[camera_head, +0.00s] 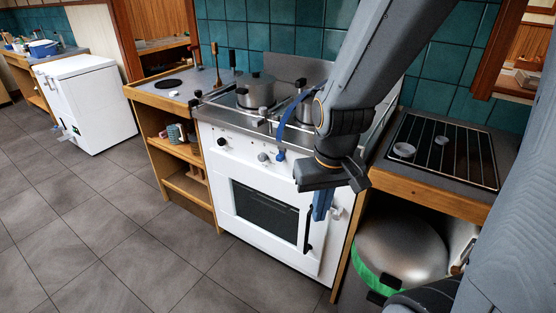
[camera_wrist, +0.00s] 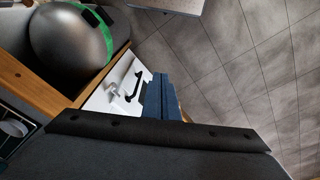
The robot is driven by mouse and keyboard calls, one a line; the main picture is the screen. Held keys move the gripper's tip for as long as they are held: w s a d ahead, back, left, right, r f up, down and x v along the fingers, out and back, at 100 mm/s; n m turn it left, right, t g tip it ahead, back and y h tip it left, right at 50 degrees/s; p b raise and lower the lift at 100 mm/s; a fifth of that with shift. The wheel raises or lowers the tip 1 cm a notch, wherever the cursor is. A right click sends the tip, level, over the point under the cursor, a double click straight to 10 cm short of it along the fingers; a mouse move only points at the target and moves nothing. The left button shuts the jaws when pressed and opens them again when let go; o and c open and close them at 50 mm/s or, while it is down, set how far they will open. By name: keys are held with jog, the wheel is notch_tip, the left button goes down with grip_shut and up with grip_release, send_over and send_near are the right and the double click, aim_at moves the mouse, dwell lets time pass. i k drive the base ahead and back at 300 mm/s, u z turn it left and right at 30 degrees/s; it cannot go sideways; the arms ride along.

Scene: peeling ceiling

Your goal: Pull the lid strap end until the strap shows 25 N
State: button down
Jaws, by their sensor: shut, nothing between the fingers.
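A blue strap (camera_head: 286,122) arcs from beside the partly hidden pot on the stove down over the front edge. Its lower end (camera_head: 281,155) hangs in front of the white control panel, near a knob. No force reading is legible. My gripper (camera_head: 321,214) has blue fingers pointing down in front of the white oven door, below and right of the strap end and apart from it. In the wrist view my gripper (camera_wrist: 162,82) shows its fingers closed together with nothing between them. My arm hides part of the stove's right side and the strap's upper end.
The white stove (camera_head: 262,205) carries a steel pot (camera_head: 258,92). A dark oven handle (camera_head: 308,230) stands close to my fingers. A steel ball-shaped object with a green band (camera_head: 402,245) sits under the right counter. Tiled floor (camera_head: 110,225) is free at left.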

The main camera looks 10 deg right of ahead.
aim_at(280, 158)
jog(key=k, duration=1.2)
jog(key=u, duration=0.7)
jog(key=i, duration=0.95)
jog(key=z, duration=0.45)
jog(key=i, duration=0.55)
jog(key=z, duration=0.55)
